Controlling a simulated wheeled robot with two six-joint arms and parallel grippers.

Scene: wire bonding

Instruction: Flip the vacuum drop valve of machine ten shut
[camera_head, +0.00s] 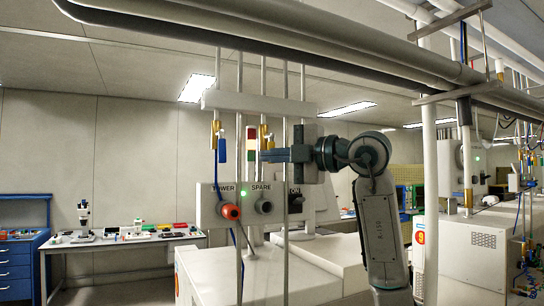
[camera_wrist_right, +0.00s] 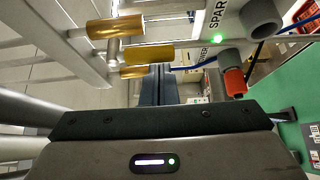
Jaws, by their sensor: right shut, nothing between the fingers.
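A brass drop valve with a blue handle (camera_head: 222,150) hangs on a pipe above the panel marked TOWER and SPARE; its handle points down alongside the pipe. More brass fittings (camera_head: 267,141) are on the pipes to its right. My right gripper (camera_head: 263,156) is shut and empty, pointing left among these pipes, to the right of the blue handle. Contact cannot be told. In the right wrist view its closed fingers (camera_wrist_right: 158,86) lie close to a brass fitting (camera_wrist_right: 148,54). I cannot read which machine number this drop has. My left gripper is out of view.
The panel (camera_head: 275,207) carries an orange connector (camera_head: 229,211) and a grey connector (camera_head: 264,206), with a green light. Thin vertical pipes stand around the gripper. Thick pipes (camera_head: 330,35) run overhead. A bench (camera_head: 130,238) with a microscope stands at the back left.

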